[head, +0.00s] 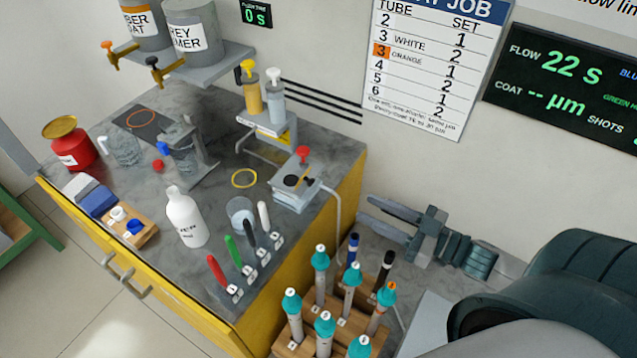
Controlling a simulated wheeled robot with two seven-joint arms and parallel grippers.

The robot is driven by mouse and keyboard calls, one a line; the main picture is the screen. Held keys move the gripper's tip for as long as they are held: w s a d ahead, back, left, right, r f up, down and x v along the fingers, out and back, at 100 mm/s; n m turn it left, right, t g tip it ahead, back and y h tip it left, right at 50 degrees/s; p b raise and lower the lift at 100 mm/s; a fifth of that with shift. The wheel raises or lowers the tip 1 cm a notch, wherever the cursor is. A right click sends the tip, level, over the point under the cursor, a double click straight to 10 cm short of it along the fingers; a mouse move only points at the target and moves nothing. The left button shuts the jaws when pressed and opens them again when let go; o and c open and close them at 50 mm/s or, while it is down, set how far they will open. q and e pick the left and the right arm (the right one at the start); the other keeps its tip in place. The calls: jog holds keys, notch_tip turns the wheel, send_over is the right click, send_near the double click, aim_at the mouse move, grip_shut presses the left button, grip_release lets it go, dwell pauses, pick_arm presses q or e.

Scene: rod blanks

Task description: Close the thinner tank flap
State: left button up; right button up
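No label readable here says thinner. A small grey metal box (296,190) at the right end of the bench has a dark round patch on top, a red knob (303,155) above it and a hose at its side. It may be the thinner tank; I cannot tell its flap's position clearly. My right gripper (367,212) is to the right of the bench, pointing left, its two grey fingers apart with nothing between them. It is clear of the box. My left gripper is not in view.
A wooden rack (338,328) with several teal-capped tubes stands below my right gripper. A white bottle (185,217), a glass beaker (240,214) and several coloured markers stand on the bench. Two labelled tanks with taps sit on a wall shelf (200,68).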

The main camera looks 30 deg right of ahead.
jog(key=p+x, duration=0.4)
jog(key=x, duration=1.1)
jog(key=shift+s, duration=0.1)
jog(key=shift+c, duration=0.6)
grip_shut()
